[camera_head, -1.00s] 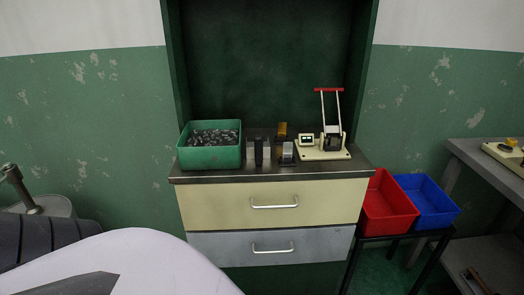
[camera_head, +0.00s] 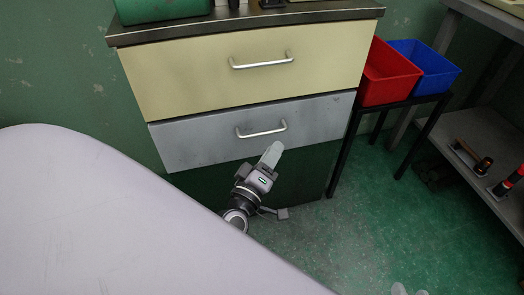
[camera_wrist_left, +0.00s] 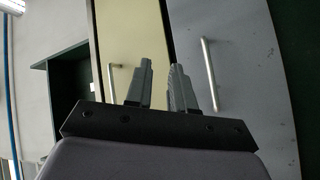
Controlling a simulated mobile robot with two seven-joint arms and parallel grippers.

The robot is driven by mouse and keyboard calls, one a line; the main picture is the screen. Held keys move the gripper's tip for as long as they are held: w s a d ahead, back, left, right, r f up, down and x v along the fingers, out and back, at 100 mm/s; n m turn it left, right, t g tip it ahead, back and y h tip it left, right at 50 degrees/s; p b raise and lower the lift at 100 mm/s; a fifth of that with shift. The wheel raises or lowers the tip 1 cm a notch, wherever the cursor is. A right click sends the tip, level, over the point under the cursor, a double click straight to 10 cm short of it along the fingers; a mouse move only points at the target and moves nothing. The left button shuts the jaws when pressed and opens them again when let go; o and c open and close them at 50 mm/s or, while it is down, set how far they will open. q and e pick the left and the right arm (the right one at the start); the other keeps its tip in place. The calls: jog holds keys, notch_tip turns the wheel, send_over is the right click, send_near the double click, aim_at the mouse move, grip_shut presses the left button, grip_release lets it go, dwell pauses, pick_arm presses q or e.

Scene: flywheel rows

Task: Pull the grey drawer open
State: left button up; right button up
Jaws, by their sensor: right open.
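The grey drawer (camera_head: 200,140) is the lower of two drawers and looks shut, its front in line with the cream one above. Its silver bar handle (camera_head: 262,131) is free. The left wrist view shows the grey drawer (camera_wrist_left: 245,60) turned sideways, with its handle (camera_wrist_left: 208,75) to the right of the fingers. My left gripper (camera_head: 271,154) is just below the handle in the head view, not touching it. Its two fingers (camera_wrist_left: 160,75) stand apart with nothing between them. Only the tips of my right gripper (camera_head: 408,290) show at the bottom edge, away from the drawer.
The cream drawer (camera_head: 205,75) with its own handle (camera_head: 262,61) is above. A red bin (camera_head: 388,75) and a blue bin (camera_head: 428,62) stand on a dark stand at the right. A grey shelf (camera_head: 475,140) is farther right. Green floor (camera_head: 330,240) in front is clear.

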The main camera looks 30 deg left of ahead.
aim_at(262, 133)
pick_arm(q)
jog(key=w+a+f+n+g+y+b, duration=0.1)
jog(key=w+a+f+n+y+b, duration=0.2)
jog(key=a+f+n+y+b, duration=0.5)
jog(key=shift+n+g+h, duration=0.3)
jog(key=shift+n+h, duration=0.2)
jog(key=shift+n, duration=0.2)
jog(key=shift+w+a+r+b, duration=0.15)
jog(key=shift+w+r, duration=0.25)
jog(key=shift+w, duration=0.7)
jog(key=shift+w+a+r+b, duration=0.1)
jog(key=shift+w+a+r, duration=0.25)
jog(key=shift+w, duration=0.75)
jog(key=shift+w+a+r+b, duration=0.15)
jog(key=shift+w+r, duration=0.25)
jog(key=shift+w, duration=0.7)
pick_arm(e)
jog(key=a+f+y, duration=0.2)
jog(key=a+f, duration=0.1)
jog(key=f, duration=0.1)
jog(key=shift+w+a+f, duration=0.3)
jog(key=shift+a+f, duration=0.1)
pick_arm(q)
grip_shut()
